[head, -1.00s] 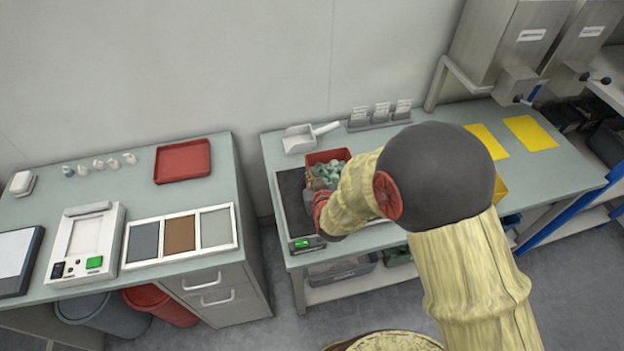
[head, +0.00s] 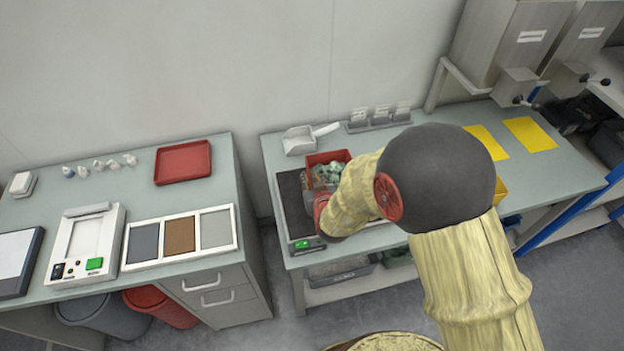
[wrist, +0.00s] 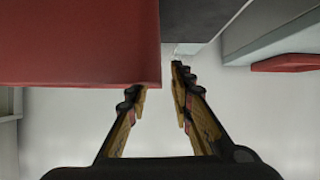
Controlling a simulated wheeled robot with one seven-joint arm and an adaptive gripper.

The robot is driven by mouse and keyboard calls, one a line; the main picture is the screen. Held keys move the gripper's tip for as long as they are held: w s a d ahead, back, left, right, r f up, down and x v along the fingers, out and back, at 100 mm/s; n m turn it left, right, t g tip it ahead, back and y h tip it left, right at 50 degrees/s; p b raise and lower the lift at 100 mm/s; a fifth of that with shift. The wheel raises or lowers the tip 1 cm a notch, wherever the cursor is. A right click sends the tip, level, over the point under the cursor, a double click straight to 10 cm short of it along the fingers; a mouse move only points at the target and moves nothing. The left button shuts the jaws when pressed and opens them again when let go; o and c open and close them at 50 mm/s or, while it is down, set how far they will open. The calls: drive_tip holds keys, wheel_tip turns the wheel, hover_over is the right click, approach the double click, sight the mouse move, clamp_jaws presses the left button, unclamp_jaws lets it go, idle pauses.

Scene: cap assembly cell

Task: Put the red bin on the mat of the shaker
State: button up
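The red bin (head: 313,160), holding pale green and white pieces, is at the back of the right bench in the head view. The shaker's dark mat (head: 290,190) shows to its left, with a lit green display (head: 305,244) at the shaker's front corner. My arm hides the bin's lower front and the rest of the mat, so I cannot tell what the bin rests on. In the wrist view the bin's red wall (wrist: 80,45) fills the upper left. My gripper (wrist: 159,78) is open at its corner; the bin hides the left fingertip, and a gap separates the right finger from it.
A white scoop (head: 300,139) and a rack of labelled cards (head: 379,116) stand behind the bin. Yellow mats (head: 530,133) lie on the bench's right side. The left bench (head: 60,190) carries a red tray (head: 183,162) and a framed panel (head: 180,236).

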drive_tip(key=p+v, duration=0.2)
drive_tip(key=v, duration=1)
drive_tip(key=s+d+r+m+g, duration=0.1)
drive_tip(key=s+d+r+g, duration=0.1)
drive_tip(key=d+r, duration=0.45)
drive_tip(key=s+d+r+m+g, duration=0.1)
drive_tip(key=s+d+r, duration=0.2)
drive_tip(key=r, duration=0.6)
drive_tip(key=s+d+r+g+h, duration=0.1)
drive_tip(key=s+d+r, duration=0.1)
drive_tip(key=s, duration=0.3)
drive_tip(key=s+d+r+m+g+h, duration=0.1)
drive_tip(key=s+d+r, duration=0.1)
drive_tip(key=s+d, duration=0.2)
drive_tip(key=s+d+r+g+h, duration=0.1)
drive_tip(key=s+d+r, duration=0.2)
drive_tip(key=s, duration=0.3)
drive_tip(key=shift+s+d, duration=0.15)
drive_tip(key=shift+s, duration=0.15)
